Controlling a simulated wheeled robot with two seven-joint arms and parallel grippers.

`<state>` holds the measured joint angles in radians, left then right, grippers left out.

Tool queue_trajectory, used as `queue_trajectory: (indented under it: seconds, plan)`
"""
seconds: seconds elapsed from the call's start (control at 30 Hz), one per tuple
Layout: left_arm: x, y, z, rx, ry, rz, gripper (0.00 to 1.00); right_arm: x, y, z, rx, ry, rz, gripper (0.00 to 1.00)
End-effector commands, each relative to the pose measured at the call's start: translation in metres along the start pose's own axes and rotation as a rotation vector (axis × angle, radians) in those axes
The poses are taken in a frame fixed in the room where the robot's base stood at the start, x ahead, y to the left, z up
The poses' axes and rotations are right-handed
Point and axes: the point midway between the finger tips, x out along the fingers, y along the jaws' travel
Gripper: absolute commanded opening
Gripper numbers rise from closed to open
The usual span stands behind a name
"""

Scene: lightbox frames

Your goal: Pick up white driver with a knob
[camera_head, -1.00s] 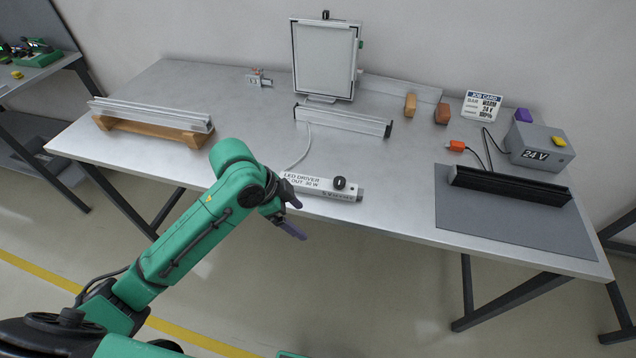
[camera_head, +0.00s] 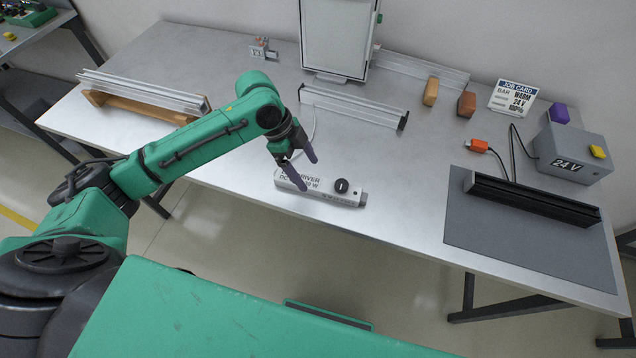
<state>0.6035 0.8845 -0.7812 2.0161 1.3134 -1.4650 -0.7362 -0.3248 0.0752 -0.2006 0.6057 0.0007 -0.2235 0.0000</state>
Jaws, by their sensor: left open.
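The white driver (camera_head: 325,193) lies near the front edge of the table, with a black knob (camera_head: 341,186) on its top towards the right end. Dark print on its top is partly hidden by my gripper. My left gripper (camera_head: 301,172) is open, with purple fingers, over the left end of the driver. I cannot tell whether the fingers touch it. A thin white cable runs from the driver up towards the back. My right gripper does not show.
A clear-topped rail (camera_head: 350,106) and a framed panel (camera_head: 336,35) stand behind. A grey mat (camera_head: 470,225) with a black bar (camera_head: 530,200) and a 24 V box (camera_head: 570,155) are at right. An aluminium bar on a wooden stand (camera_head: 140,108) is at left.

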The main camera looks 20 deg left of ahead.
Motion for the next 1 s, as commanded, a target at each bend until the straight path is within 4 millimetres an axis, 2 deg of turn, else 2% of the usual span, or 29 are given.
queue_trajectory:
  seconds: [0.07, 0.2, 0.3, 0.53, 0.57, 0.7, 0.77, 0.8, 1.0]
  plan:
    - [0.008, 0.001, -0.001, -0.001, 0.001, 0.002, 0.88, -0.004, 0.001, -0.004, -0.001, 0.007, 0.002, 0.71]
    - [0.032, 0.002, -0.004, -0.001, 0.001, 0.004, 0.88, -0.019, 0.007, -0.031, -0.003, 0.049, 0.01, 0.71]
    - [0.051, 0.002, -0.003, 0.0, 0.001, 0.002, 0.88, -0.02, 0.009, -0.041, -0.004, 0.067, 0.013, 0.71]
    - [0.058, 0.001, -0.002, 0.001, -0.001, -0.002, 0.88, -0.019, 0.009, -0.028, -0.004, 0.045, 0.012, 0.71]
    - [0.058, 0.001, -0.002, 0.001, -0.001, -0.002, 0.84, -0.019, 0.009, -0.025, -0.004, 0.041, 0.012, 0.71]
    - [0.058, 0.001, -0.002, 0.001, -0.001, -0.002, 0.3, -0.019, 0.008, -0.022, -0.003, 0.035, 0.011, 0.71]
    - [0.057, 0.001, -0.002, 0.001, -0.001, -0.002, 0.07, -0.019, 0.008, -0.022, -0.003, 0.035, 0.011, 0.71]
    - [0.057, 0.001, -0.002, 0.001, -0.001, -0.002, 0.0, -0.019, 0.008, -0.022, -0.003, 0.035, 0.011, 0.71]
    - [0.057, 0.001, -0.002, 0.001, 0.0, -0.003, 0.0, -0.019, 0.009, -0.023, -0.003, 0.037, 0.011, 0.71]
